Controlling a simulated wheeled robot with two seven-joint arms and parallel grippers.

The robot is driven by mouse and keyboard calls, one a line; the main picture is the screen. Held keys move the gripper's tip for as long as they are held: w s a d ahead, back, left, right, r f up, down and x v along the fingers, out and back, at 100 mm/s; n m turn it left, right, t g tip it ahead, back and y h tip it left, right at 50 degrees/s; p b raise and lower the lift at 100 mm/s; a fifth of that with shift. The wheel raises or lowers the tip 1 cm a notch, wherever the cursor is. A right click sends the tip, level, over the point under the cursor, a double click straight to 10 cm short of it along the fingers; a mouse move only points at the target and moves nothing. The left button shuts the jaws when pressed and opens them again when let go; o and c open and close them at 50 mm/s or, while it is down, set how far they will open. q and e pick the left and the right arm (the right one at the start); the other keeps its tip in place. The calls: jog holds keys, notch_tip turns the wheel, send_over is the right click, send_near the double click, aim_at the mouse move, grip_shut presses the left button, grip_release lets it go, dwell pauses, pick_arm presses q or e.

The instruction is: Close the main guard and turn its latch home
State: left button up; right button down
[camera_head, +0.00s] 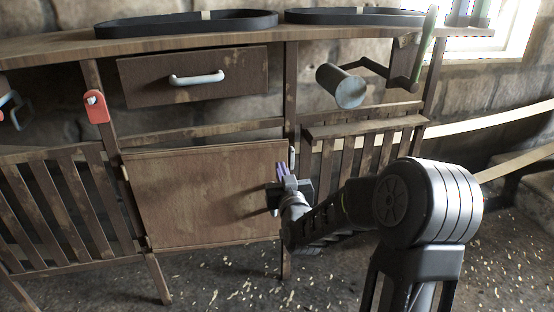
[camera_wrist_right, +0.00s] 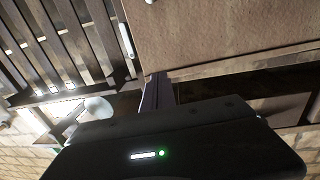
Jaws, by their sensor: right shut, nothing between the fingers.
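The main guard appears to be the broad wooden panel (camera_head: 205,195) low in the middle of the bench; it also shows in the right wrist view (camera_wrist_right: 215,35). It looks about in line with the frame, but I cannot tell whether it is fully shut. A small pale metal piece, perhaps the latch (camera_head: 292,156), sits by its upper right edge. My right gripper (camera_head: 282,170) is shut and empty, its purple fingers at the panel's right edge, just below that piece. The fingers also show in the right wrist view (camera_wrist_right: 157,88); contact is unclear. My left gripper is out of view.
Slatted panels flank the guard, at left (camera_head: 62,205) and right (camera_head: 365,150). Above are a drawer with a pale handle (camera_head: 197,78), a grey cylinder (camera_head: 341,86) and a crank (camera_head: 424,48). Black belts (camera_head: 187,25) lie on top. A red tag (camera_head: 96,107) hangs left.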

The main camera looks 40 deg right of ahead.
aim_at(275, 151)
jog(key=b+x, duration=0.1)
jog(key=x, duration=0.5)
jog(key=shift+w+d, duration=0.2)
jog(key=shift+w, duration=0.2)
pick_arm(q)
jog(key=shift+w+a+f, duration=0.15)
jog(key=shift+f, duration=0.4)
